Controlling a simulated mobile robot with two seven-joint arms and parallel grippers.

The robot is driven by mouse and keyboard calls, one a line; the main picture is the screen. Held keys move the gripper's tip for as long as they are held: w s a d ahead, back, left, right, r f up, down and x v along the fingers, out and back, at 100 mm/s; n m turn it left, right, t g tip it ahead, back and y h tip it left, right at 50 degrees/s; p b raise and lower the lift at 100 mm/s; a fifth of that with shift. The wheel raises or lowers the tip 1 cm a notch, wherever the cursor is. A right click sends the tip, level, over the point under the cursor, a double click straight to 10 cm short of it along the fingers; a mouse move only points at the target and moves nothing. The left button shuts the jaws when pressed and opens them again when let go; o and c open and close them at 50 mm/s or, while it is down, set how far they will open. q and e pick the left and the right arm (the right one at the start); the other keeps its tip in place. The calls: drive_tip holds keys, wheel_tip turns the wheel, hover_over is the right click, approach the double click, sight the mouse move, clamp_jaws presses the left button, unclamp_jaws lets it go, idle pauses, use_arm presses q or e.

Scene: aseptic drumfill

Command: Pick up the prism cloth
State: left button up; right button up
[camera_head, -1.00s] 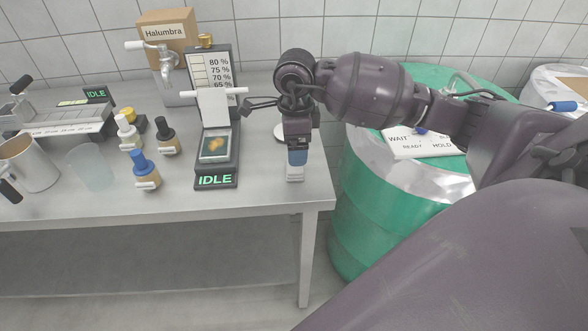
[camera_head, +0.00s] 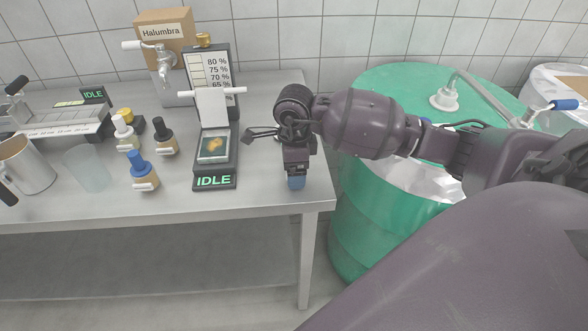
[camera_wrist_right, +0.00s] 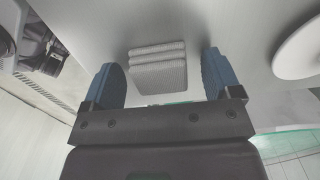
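The prism cloth (camera_wrist_right: 158,72) appears in the right wrist view as a small folded grey stack on the steel table. It lies between the two blue finger pads of my right gripper (camera_wrist_right: 165,80), with a gap on each side. The fingers are open and do not touch it. In the head view my right gripper (camera_head: 296,182) points down near the table's right front corner. The cloth is hidden behind it there. My left gripper is not in view.
An IDLE-marked device (camera_head: 214,160) stands just left of my right gripper. Capped bottles (camera_head: 144,172) and a beaker (camera_head: 88,167) stand further left. A green drum (camera_head: 362,215) with a clear liner is right of the table. A white disc (camera_wrist_right: 298,48) lies beside the cloth.

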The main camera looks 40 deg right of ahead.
drive_tip(key=c, duration=0.7)
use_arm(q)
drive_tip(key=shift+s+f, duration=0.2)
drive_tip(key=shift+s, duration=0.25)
use_arm(e)
drive_tip(key=shift+c, duration=1.1)
drive_tip(key=shift+r, duration=0.1)
wheel_tip(320, 180, up, 18)
drive_tip(key=shift+r+p, duration=0.1)
drive_tip(key=shift+p, duration=0.85)
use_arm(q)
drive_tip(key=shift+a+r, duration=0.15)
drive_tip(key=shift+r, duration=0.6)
use_arm(e)
drive_tip(key=shift+r, duration=0.85)
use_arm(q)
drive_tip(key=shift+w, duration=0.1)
